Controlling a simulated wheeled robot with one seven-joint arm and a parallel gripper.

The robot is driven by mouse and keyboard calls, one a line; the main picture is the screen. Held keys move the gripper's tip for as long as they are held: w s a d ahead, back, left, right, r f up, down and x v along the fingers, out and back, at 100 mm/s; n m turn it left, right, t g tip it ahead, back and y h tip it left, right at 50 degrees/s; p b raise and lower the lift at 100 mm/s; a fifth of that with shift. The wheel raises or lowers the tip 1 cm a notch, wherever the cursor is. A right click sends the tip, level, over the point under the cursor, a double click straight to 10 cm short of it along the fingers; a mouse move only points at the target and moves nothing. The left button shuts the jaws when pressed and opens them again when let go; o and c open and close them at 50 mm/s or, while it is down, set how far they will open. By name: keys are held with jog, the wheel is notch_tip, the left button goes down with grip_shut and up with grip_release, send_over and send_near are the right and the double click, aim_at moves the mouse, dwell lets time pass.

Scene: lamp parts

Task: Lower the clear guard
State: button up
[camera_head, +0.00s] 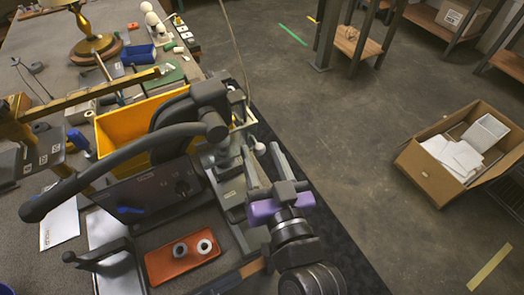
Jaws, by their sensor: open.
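My gripper (259,150), with a purple body, reaches over the right edge of the bench. Its two grey fingers are apart, pointing away from the camera. A small white ball knob (260,148) shows between or just beyond the fingertips; I cannot tell whether they touch it. Beside it is a grey bench machine (228,183). A pale thin edge (243,124) above the machine may belong to the clear guard. The guard's clear pane is hard to make out, and its tilt cannot be told. The black machine arm and my gripper hide part of this area.
A yellow bin (120,130) and a black machine with a long curved handle (120,168) stand left of my gripper. An orange tray (160,264) holds two white rings. A brass lamp (90,40) stands far back. Open floor (330,130) and a cardboard box (420,170) lie right.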

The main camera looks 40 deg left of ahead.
jog(key=shift+a, duration=0.1)
grip_shut()
dwell(1.4)
